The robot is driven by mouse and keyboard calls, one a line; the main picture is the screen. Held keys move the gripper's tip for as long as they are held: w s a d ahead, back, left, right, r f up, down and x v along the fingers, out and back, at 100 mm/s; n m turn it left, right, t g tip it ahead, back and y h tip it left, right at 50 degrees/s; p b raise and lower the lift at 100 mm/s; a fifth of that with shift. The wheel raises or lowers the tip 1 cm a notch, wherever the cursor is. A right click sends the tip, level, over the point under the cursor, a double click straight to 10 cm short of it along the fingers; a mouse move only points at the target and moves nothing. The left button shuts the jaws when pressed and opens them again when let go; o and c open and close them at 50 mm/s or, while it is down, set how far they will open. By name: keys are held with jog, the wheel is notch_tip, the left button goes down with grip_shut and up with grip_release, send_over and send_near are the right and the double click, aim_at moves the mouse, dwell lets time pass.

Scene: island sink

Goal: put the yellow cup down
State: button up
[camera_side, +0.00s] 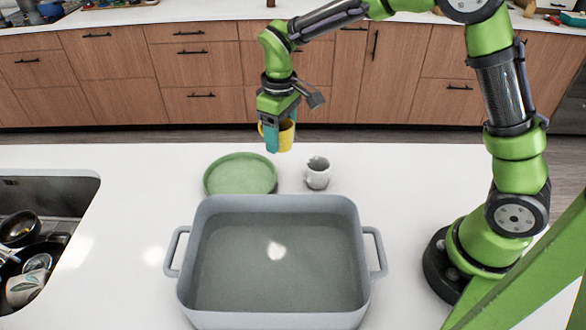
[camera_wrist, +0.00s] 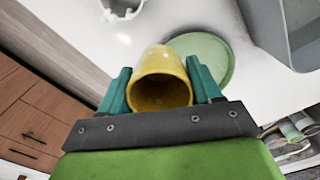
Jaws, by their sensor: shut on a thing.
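The yellow cup (camera_side: 287,135) is held by my gripper (camera_side: 272,138) above the far part of the white counter. In the wrist view the yellow cup (camera_wrist: 160,82) sits between the two teal fingers of my gripper (camera_wrist: 160,85), with its open mouth facing the camera. The fingers are shut on it. In the side view the fingers partly cover the cup. The cup appears raised, near the counter's far edge, behind the green plate and the white mug.
A green plate (camera_side: 240,174) lies on the counter, also in the wrist view (camera_wrist: 215,62). A white mug (camera_side: 317,173) stands to its right. A large grey pan (camera_side: 186,268) fills the front middle. A sink (camera_side: 62,190) with dishes is at left. Counter (camera_side: 130,200) left of the pan is clear.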

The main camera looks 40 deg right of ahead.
aim_at(237, 180)
jog(key=w+a+n, duration=0.5)
jog(key=w+a, duration=0.3)
jog(key=f, duration=1)
jog(key=shift+s+a, duration=0.1)
jog(key=shift+s, duration=0.2)
jog(key=o, duration=1.2)
jog(key=shift+f, duration=0.1)
